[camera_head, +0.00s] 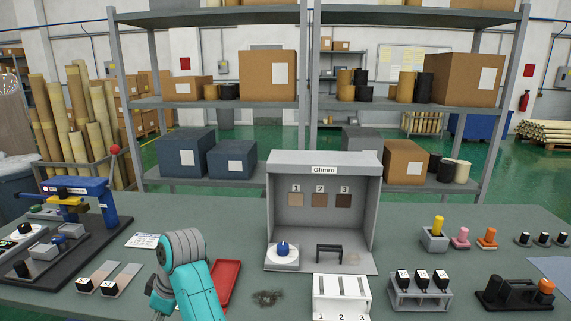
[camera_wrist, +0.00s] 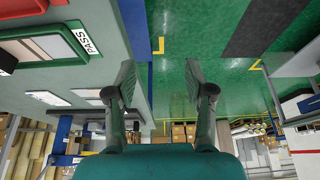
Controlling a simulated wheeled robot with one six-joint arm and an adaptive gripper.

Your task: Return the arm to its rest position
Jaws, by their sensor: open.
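My gripper (camera_wrist: 160,78) shows in the wrist view with its two dark fingers spread apart and nothing between them. Green floor shows beyond the gap, and the table edge lies left of the fingers. In the head view, my teal arm rises at the lower left of centre, over the front of the grey-green table (camera_head: 240,215). The fingers cannot be made out there. My arm partly covers a red tray (camera_head: 228,278).
A grey booth labelled Glimro (camera_head: 325,168) stands at mid-table with a blue-knobbed white disc (camera_head: 283,252) inside. A blue and yellow press (camera_head: 75,195) stands at left. A rack of black blocks (camera_head: 420,290) is at right. A PASS plate (camera_wrist: 84,42) shows in the wrist view.

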